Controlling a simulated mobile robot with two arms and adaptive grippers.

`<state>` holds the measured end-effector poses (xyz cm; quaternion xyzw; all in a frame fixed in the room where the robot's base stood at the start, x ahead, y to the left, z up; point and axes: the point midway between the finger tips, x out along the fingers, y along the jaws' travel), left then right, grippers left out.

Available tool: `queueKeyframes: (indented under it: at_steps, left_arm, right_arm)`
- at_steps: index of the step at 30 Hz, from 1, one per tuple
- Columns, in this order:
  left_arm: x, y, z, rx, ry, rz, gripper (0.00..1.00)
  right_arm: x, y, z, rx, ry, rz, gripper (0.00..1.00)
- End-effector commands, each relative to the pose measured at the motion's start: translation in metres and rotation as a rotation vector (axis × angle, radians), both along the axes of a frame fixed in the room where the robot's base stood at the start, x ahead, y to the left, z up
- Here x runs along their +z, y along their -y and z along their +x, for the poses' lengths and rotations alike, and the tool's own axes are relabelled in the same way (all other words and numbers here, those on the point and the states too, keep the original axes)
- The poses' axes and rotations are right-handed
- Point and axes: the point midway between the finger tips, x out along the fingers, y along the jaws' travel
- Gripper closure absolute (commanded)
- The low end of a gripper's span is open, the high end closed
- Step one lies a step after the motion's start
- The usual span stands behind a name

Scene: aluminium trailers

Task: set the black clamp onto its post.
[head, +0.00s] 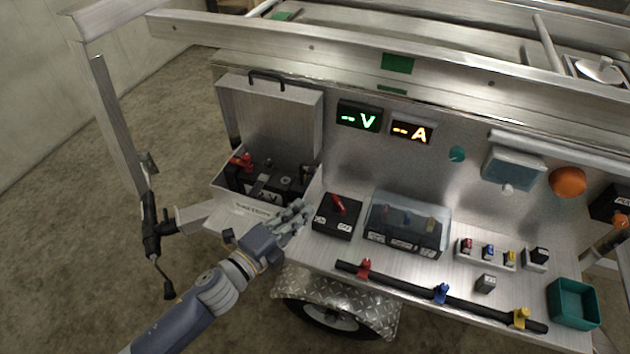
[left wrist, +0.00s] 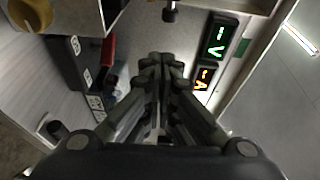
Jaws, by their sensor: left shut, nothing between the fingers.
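The open metal battery box (head: 275,105) stands at the left end of the trailer shelf. A dark battery (head: 265,184) sits inside it. A red clamp (head: 241,160) is at the battery's left rear. Small dark parts show on the battery top, but I cannot tell which is the black clamp or its post. My left gripper (head: 299,212) is shut and empty, just in front of the box's right corner and left of the black switch box (head: 333,222). Its closed fingers also show in the left wrist view (left wrist: 165,62). My right gripper is out of view.
A clear-covered fuse block (head: 407,218) stands right of the switch box. A black bar with coloured clips (head: 405,286) runs along the shelf front. A green bin (head: 574,303) is at the right. Lit V (head: 359,117) and A (head: 411,131) displays are on the back panel.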

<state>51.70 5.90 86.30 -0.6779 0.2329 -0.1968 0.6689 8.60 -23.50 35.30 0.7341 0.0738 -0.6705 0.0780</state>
Motion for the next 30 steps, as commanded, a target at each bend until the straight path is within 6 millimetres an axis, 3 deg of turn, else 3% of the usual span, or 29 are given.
queueKeyframes:
  at_steps: [6,18,23,30]
  left_arm:
    - [0.002,0.012,-0.006,-0.085,0.071,0.058,1.0]
    - [0.003,0.014,-0.003,-0.086,0.072,0.057,1.0]
    - [0.004,0.027,0.012,-0.085,0.073,0.055,1.0]
    - [0.003,0.06,0.051,-0.085,0.073,0.055,1.0]
  right_arm:
    - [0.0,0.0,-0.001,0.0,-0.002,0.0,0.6]
    - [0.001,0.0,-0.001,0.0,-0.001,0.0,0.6]
    - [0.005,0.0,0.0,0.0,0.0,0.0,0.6]
    - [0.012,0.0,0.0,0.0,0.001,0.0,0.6]
